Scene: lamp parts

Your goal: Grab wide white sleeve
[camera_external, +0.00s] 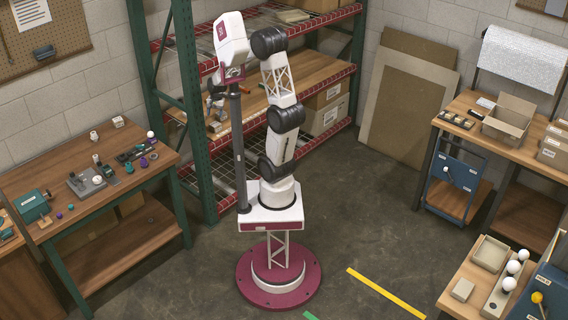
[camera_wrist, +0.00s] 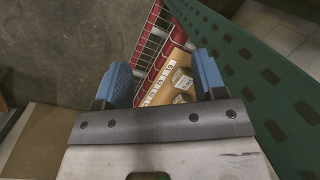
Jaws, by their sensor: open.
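My gripper (camera_wrist: 160,78) is open and empty in the wrist view, its two blue fingers wide apart. Beyond them are shelf parts and a cardboard surface, and no white sleeve shows there.
A green shelf upright (camera_wrist: 255,80) stands close on the right in the wrist view. The left bench also holds a grey block (camera_external: 85,185), a green device (camera_external: 32,206) and dark and purple parts. A right-hand bench carries an open carton (camera_external: 509,118).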

